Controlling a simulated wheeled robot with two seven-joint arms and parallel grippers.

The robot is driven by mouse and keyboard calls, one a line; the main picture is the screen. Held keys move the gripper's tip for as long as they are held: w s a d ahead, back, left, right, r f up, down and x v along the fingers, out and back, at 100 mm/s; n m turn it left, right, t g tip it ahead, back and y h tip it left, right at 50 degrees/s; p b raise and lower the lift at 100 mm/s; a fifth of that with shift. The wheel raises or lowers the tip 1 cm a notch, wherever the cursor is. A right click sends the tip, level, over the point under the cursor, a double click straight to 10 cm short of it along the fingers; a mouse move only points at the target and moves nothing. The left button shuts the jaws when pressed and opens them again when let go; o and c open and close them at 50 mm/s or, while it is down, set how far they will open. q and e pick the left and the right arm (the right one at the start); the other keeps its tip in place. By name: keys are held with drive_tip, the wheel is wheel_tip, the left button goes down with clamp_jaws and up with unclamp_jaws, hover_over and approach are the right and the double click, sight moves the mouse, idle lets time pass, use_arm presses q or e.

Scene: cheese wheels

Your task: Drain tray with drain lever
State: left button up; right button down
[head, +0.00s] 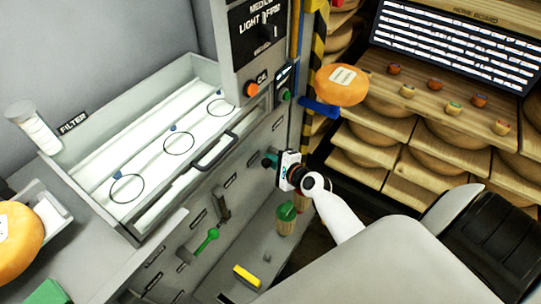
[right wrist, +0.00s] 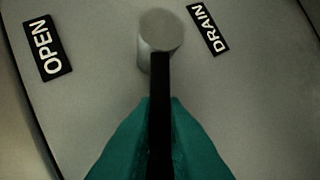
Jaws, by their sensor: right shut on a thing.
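The drain tray (head: 175,200) is a grey drawer-like tray with a white inside and several dark rings, at the left of the head view. My right gripper (head: 270,158) is at the grey cabinet front, right of the tray's handle. In the right wrist view its teal fingers (right wrist: 160,140) are shut on the black drain lever (right wrist: 160,80), below a round grey knob (right wrist: 160,32). The label OPEN (right wrist: 54,48) is on the left and DRAIN (right wrist: 208,28) on the right; the lever lies between them. In the head view my gripper hides the lever. My left gripper is not in view.
A green-handled lever (head: 208,240) and a yellow block (head: 247,276) are lower on the cabinet. An orange cheese wheel (head: 341,85) is right of the striped post (head: 319,32). Wooden shelves (head: 410,185) hold more wheels. A filter cylinder (head: 33,128) stands left of the tray.

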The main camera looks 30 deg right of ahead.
drive_tip(key=shift+w+d+r+m+g+y+p, duration=0.15)
drive_tip(key=shift+d+r+m+y+p, duration=0.1)
drive_tip(key=shift+r+m+p, duration=0.35)
drive_tip(key=shift+d+r+m+g+y+p, duration=0.15)
drive_tip(key=shift+r+m+y+p, duration=0.2)
drive_tip(key=shift+p, duration=0.3)
drive_tip(key=shift+w+d+r+m+g+y+p, duration=0.15)
drive_tip(key=shift+d+r+m+g+y+p, duration=0.15)
drive_tip(key=shift+m+p, duration=0.3)
drive_tip(key=shift+w+d+r+m+g+y+p, duration=0.1)
drive_tip(key=shift+w+d+m+g+y+p, duration=0.1)
drive_tip(key=shift+d+m+y+p, duration=0.35)
drive_tip(key=shift+w+d+r+m+g+y+p, duration=0.15)
drive_tip(key=shift+d+m+y+p, duration=0.15)
drive_tip(key=shift+m+y, duration=0.25)
drive_tip(key=shift+w+d+m+g+y+p, duration=0.15)
drive_tip(key=shift+d+m+y, duration=0.15)
drive_tip(key=shift+m, duration=0.45)
drive_tip(key=c, duration=1.5)
unclamp_jaws()
drive_tip(key=v, duration=1.2)
